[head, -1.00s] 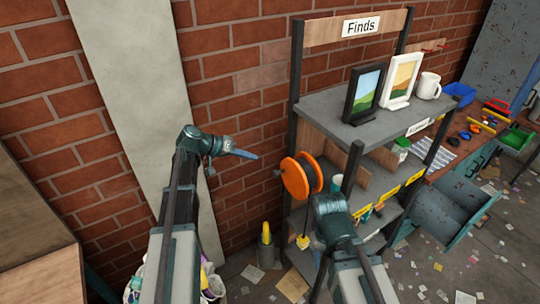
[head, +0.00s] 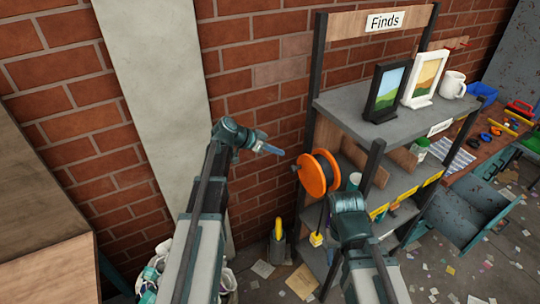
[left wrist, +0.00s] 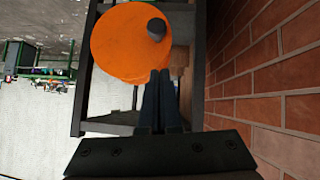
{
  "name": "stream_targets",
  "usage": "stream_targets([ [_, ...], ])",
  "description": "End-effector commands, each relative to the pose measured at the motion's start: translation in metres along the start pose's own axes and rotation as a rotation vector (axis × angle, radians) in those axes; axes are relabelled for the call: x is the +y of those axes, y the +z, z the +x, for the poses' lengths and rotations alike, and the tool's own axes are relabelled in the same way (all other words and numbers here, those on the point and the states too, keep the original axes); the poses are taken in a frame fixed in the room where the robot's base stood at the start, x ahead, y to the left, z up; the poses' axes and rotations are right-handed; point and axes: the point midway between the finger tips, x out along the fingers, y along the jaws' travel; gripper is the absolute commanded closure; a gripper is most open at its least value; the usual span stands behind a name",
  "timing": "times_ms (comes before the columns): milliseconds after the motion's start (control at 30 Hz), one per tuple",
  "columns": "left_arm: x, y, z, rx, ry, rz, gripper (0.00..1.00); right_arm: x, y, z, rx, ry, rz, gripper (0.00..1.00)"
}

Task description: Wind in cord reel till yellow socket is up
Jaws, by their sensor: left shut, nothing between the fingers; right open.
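The orange cord reel (head: 312,176) is mounted on the near left side of the shelf, with a dark crank knob (head: 297,168) facing my left arm. The yellow socket (head: 316,239) hangs well below the reel. My left gripper (head: 272,149) is shut and empty, to the left of the reel and apart from it in the head view. In the left wrist view, its closed fingers (left wrist: 161,95) point toward the orange reel face (left wrist: 125,45) and its knob (left wrist: 156,28). My right gripper (head: 348,200) is open just below and right of the reel; its fingertips are mostly hidden.
The shelf (head: 365,103) holds a dark picture frame (head: 387,92), a white frame (head: 425,80) and a white mug (head: 453,84). A brick wall (head: 250,85) stands close behind the reel. Loose papers litter the floor.

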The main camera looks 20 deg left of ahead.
Motion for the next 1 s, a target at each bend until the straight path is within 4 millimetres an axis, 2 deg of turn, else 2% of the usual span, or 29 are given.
stream_targets([
  [33,-0.001,0.004,0.017,-0.001,0.003,0.002,1.00,-0.001,-0.001,0.014,0.000,0.000,-0.001,0.50],
  [200,-0.001,0.007,0.048,-0.001,0.001,0.000,1.00,-0.003,-0.002,0.035,0.000,0.000,-0.001,0.50],
  [500,0.000,0.026,0.064,0.000,0.000,-0.001,1.00,-0.006,-0.004,0.059,0.000,0.000,0.001,0.50],
  [1000,0.000,0.028,0.066,0.000,0.000,-0.002,1.00,-0.006,-0.004,0.062,0.000,0.000,0.001,0.50],
])
